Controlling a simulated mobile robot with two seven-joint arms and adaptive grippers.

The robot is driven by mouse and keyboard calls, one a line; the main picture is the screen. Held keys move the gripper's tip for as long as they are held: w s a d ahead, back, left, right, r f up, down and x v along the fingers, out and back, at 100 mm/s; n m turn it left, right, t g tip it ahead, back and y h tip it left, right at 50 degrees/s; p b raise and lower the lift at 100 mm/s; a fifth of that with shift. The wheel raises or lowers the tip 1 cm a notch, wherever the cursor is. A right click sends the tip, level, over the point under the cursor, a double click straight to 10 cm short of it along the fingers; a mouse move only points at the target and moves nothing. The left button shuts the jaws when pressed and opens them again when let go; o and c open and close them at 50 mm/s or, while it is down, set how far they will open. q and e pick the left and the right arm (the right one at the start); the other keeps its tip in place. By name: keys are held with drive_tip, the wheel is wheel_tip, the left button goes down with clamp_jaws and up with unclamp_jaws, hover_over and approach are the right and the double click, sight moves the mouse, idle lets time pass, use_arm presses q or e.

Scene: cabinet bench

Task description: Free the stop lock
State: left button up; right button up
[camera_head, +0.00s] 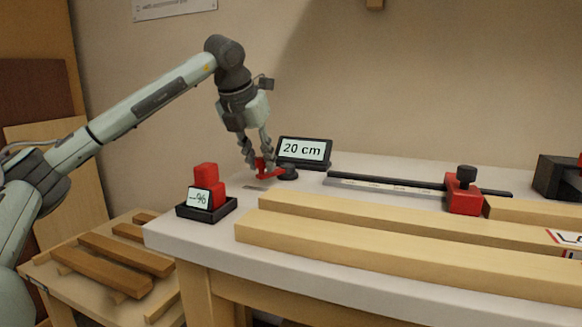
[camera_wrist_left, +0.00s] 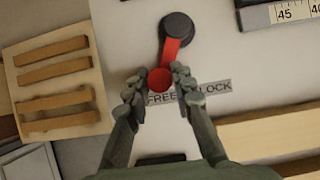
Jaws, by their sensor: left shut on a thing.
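The stop lock is a red lever (camera_head: 272,174) on a round black pivot (camera_head: 288,173), near the far left of the bench. In the left wrist view the lever (camera_wrist_left: 171,50) runs down and slightly left from its pivot (camera_wrist_left: 178,26) to a round red knob (camera_wrist_left: 160,80). The knob is beside the word FREE on a grey FREE/LOCK label (camera_wrist_left: 213,90). My left gripper (camera_head: 259,168) is shut on the knob, with a fingertip on each side. A red stop block (camera_head: 464,195) with a black knob sits on the dark rail (camera_head: 380,184). My right gripper is out of view.
A display reading 20 cm (camera_head: 303,150) stands behind the lever. A red block with a "--%" screen (camera_head: 200,198) sits in a black tray at the bench's left corner. Long wooden boards (camera_head: 400,247) lie along the front. Slats lie on a lower table (camera_head: 75,295).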

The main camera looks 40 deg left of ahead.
use_arm(q)
drive_tip(key=shift+o, duration=0.2)
drive_tip(key=shift+w+a, duration=0.1)
drive_tip(key=shift+a, duration=0.45)
drive_tip(key=shift+c, duration=0.2)
drive_tip(key=o, duration=0.8)
